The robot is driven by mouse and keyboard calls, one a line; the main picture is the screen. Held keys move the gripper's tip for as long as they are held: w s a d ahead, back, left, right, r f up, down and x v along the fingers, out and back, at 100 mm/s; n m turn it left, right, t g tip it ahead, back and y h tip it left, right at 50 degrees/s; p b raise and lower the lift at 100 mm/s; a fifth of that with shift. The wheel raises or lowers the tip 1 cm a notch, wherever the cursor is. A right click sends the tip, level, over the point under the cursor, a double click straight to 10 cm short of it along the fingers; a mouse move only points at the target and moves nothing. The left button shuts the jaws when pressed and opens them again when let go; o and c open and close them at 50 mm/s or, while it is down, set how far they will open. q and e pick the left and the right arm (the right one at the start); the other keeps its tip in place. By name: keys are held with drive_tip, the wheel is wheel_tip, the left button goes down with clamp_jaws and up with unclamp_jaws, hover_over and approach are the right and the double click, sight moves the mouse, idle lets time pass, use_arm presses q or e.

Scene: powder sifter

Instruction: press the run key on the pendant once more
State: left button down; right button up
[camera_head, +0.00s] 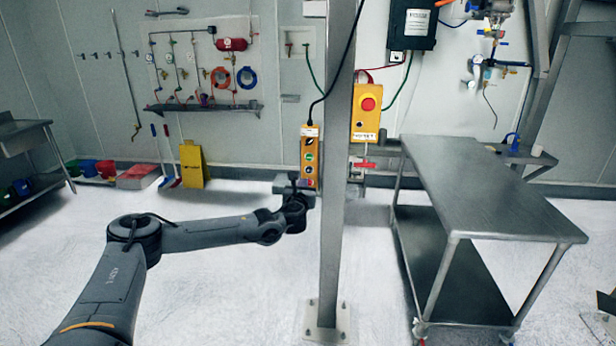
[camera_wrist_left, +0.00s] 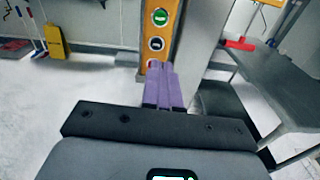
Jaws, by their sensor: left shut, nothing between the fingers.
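The pendant (camera_head: 310,148) is a narrow orange-yellow box hanging from a black cable beside the grey steel post. In the left wrist view the pendant (camera_wrist_left: 171,36) shows a green key (camera_wrist_left: 160,17), a dark key with a white ring (camera_wrist_left: 156,43) below it, and a lower key partly hidden behind my fingertips. I cannot read which is the run key. My left gripper (camera_head: 307,184) is at the pendant's lower end. Its purple fingers (camera_wrist_left: 161,72) are shut and empty, overlapping the lower key; I cannot tell whether they touch it. My right gripper is not in view.
The steel post (camera_head: 335,230) stands right beside the pendant. A yellow box with a red stop button (camera_head: 368,103) is mounted on its other side. A steel table (camera_head: 485,190) stands to the right. The floor (camera_head: 240,290) left of the post is clear apart from my arm.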

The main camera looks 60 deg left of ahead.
use_arm(q)
drive_tip(key=shift+w+a+r+n+y+b, duration=0.15)
drive_tip(key=shift+r+y+b, duration=0.1)
drive_tip(key=shift+r, duration=0.25)
drive_tip(key=shift+s+a+r+n+y+b, duration=0.15)
drive_tip(key=shift+r+b, duration=0.1)
drive_tip(key=shift+r, duration=0.25)
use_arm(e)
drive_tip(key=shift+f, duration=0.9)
use_arm(q)
drive_tip(key=shift+w+a, duration=0.1)
drive_tip(key=shift+w, duration=0.05)
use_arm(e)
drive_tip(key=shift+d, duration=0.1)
use_arm(q)
drive_tip(key=b, duration=0.1)
approach(309, 158)
drive_tip(key=x, duration=0.4)
drive_tip(key=shift+w+a+r, duration=0.1)
drive_tip(key=shift+w+a, duration=0.05)
drive_tip(key=shift+a, duration=0.05)
drive_tip(key=shift+b+x, duration=0.3)
drive_tip(key=shift+x, duration=0.85)
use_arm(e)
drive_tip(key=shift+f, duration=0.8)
use_arm(q)
drive_tip(key=shift+a, duration=0.1)
